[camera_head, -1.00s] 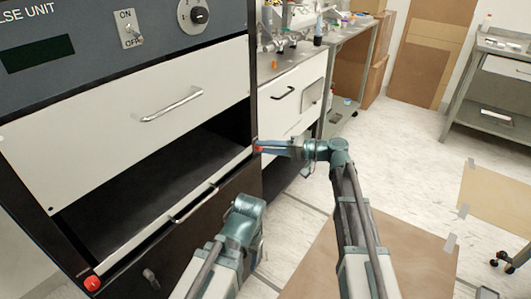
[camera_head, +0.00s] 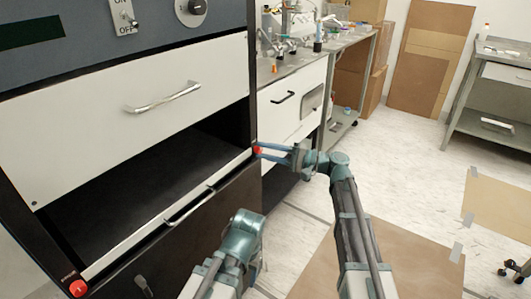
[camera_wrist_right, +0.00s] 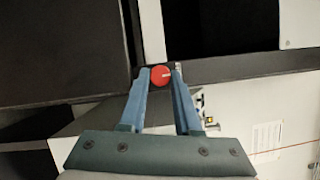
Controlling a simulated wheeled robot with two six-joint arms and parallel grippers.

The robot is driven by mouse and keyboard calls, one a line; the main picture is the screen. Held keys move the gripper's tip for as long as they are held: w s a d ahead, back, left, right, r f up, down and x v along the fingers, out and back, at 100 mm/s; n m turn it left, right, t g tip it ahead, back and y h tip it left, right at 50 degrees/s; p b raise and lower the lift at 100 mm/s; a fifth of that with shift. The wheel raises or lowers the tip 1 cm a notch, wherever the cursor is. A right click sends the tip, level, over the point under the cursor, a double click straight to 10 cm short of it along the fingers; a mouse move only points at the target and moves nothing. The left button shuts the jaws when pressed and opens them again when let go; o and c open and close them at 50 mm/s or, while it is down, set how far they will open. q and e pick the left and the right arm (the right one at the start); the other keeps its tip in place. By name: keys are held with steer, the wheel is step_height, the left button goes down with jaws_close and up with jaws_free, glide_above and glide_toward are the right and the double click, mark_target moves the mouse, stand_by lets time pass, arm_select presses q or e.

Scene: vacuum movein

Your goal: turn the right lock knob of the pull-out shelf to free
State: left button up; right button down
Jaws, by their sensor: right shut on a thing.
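The right lock knob (camera_head: 258,150) is a small red knob at the right end of the pull-out shelf's pale front edge (camera_head: 133,235). My right gripper (camera_head: 263,150) is shut on it. In the right wrist view, the red knob (camera_wrist_right: 160,75) sits between the two blue fingertips (camera_wrist_right: 161,73), with a short pale mark pointing to the right. The left lock knob (camera_head: 78,288), also red, is at the shelf's left end. The shelf sits in the dark opening of the cabinet. My left arm shows at the bottom centre, but its gripper is out of sight.
A white drawer with a metal handle (camera_head: 162,98) is above the shelf. A bar handle (camera_head: 190,206) is on the shelf front. A white-fronted bench (camera_head: 297,100) stands just behind my right gripper. Open floor with brown sheets (camera_head: 400,250) lies to the right.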

stand_by(0.3)
steer(key=c, duration=0.6)
jaws_free()
steer(key=b+v, duration=0.1)
steer(key=v, duration=1.3)
